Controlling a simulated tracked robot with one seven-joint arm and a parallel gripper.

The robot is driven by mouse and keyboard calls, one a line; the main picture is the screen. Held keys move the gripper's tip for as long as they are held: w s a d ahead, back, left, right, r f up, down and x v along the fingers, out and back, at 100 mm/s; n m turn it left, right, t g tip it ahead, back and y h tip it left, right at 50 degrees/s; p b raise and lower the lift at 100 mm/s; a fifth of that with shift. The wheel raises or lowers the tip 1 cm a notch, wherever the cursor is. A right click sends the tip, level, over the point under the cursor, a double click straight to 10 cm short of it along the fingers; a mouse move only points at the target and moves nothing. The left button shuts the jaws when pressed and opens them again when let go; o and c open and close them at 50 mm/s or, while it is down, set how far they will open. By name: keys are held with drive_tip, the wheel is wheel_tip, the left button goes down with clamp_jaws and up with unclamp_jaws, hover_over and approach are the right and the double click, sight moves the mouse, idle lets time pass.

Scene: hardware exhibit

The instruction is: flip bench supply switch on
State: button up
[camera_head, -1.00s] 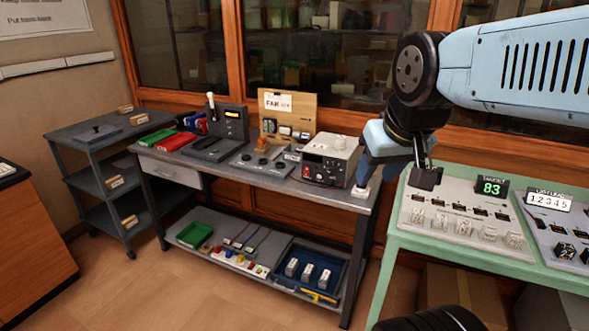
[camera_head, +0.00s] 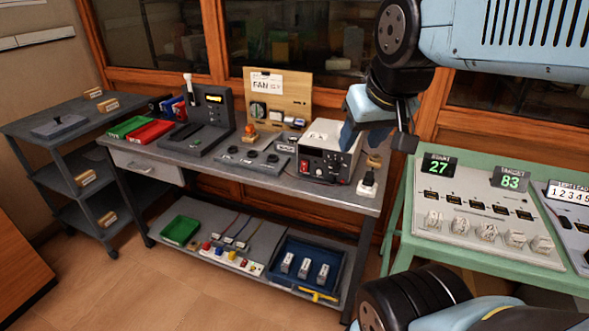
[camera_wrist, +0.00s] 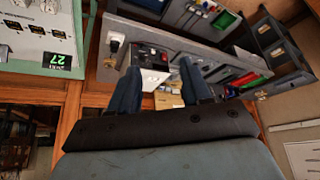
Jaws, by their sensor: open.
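The bench supply (camera_head: 328,165) is a box with a pale top and a dark front, standing at the right part of the grey workbench. Its front carries a small display, a red part (camera_head: 333,164) and knobs; I cannot tell the switch's position. My gripper (camera_head: 350,136) is above the supply's right rear side in the head view, apart from its front. In the wrist view its two blue fingers (camera_wrist: 158,66) are spread and empty, with the supply (camera_wrist: 152,77) seen between and beyond them.
A white plug-like item (camera_head: 368,183) stands on the bench right of the supply. A fan board (camera_head: 290,90) and a dark lever unit (camera_head: 212,115) stand to its left. A green table (camera_head: 480,250) with displays is close on the right.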

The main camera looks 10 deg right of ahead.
drive_tip(key=w+d+f+n+g+h, duration=0.1)
drive_tip(key=f+g+h, duration=0.1)
drive_tip(key=f, duration=0.1)
drive_tip(key=w+d+f+n+g+h, duration=0.2)
drive_tip(key=f, duration=0.1)
drive_tip(key=w+d+f+n+g+h, duration=0.1)
drive_tip(key=d+f+g+h, duration=0.1)
drive_tip(key=f, duration=0.1)
drive_tip(key=shift+w+d+n, duration=0.2)
drive_tip(key=shift+w+n, duration=0.2)
drive_tip(key=n+t+h, duration=0.5)
drive_tip(key=n+t, duration=1)
drive_tip(key=n, duration=0.9)
approach(303, 171)
drive_tip(key=x, duration=0.7)
drive_tip(key=shift+w+d+r, duration=0.1)
drive_tip(key=shift+w+d, duration=0.2)
clamp_jaws()
